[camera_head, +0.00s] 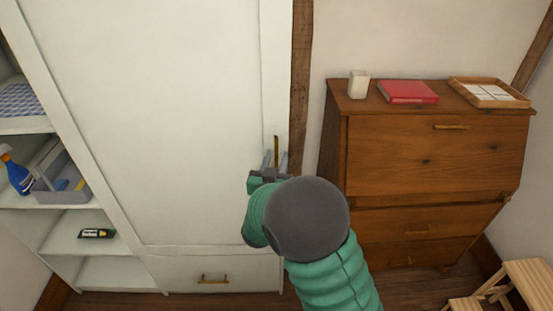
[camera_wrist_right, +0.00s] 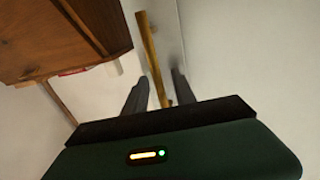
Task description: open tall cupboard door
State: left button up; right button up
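The tall white cupboard door (camera_head: 150,110) fills the left and middle of the head view and looks shut. Its slim vertical brass handle (camera_head: 276,147) is near the door's right edge. The handle also shows in the right wrist view (camera_wrist_right: 150,50). My right gripper (camera_head: 275,160) is at the lower part of the handle, with one finger on each side of it. In the wrist view the fingers (camera_wrist_right: 158,88) stand apart, with gaps visible beside the handle. My arm hides the area below. My left gripper is out of view.
Open shelves on the left hold a blue spray bottle (camera_head: 16,172) and a grey caddy (camera_head: 62,182). A drawer with a brass pull (camera_head: 212,279) is below the door. A wooden bureau (camera_head: 430,160) stands right; a wooden step stool (camera_head: 515,285) is at lower right.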

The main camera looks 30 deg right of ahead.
jog(key=shift+a, duration=0.2)
jog(key=shift+s+d, duration=0.1)
jog(key=shift+d, duration=0.15)
grip_shut()
jog(key=shift+a, duration=0.1)
dwell(0.9)
